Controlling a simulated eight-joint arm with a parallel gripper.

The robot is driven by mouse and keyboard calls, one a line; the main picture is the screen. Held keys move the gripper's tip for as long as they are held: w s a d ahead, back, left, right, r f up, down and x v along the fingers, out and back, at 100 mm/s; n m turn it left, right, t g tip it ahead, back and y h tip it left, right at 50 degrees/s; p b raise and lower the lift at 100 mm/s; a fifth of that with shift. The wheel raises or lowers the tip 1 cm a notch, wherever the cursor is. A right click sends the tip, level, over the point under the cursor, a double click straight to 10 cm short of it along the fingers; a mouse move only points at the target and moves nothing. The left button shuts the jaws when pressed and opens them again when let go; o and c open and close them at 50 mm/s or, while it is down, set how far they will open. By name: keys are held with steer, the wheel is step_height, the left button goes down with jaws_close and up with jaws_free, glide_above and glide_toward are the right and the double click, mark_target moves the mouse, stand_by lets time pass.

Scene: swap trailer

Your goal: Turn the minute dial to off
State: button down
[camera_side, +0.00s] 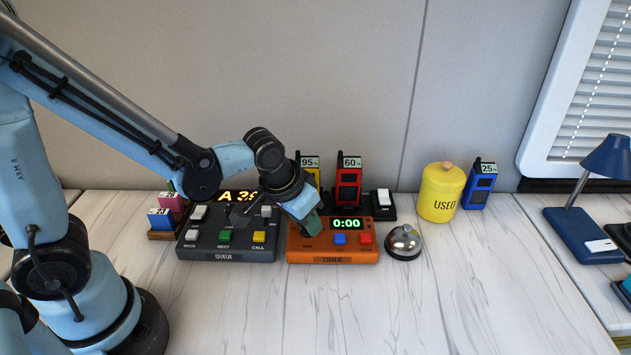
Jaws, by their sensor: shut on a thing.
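The orange timer box (332,258) stands on the white table in the middle of the side view. Its display reads 0:00, with a blue button and a red button below it. My gripper (308,224) points down over the left part of the timer, where the minute dial's place is covered. The gripper is shut on what I take to be the minute dial; a small dark green part shows at its tip. The dial's pointer and markings are hidden.
The grey queue box (228,254) stands close on the timer's left. A silver bell (404,242) is close on its right. Radios, one of them red (348,182), stand behind. A yellow canister (441,192) stands farther right. The front of the table is clear.

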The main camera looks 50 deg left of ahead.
stand_by(0.3)
steer(key=c, duration=0.9)
jaws_free()
steer(key=shift+r, duration=0.1)
steer(key=shift+v, duration=6)
steer(key=shift+s+a+f+t, duration=0.3)
steer(key=shift+a+t, duration=0.15)
steer(key=shift+a, duration=0.4)
steer(key=shift+s+a+f+t, duration=0.3)
steer(key=shift+s+a+t, duration=0.1)
steer(key=shift+a, duration=0.4)
steer(key=shift+s+a+f+t, duration=0.3)
steer(key=shift+a+t, duration=0.15)
steer(key=shift+a, duration=0.4)
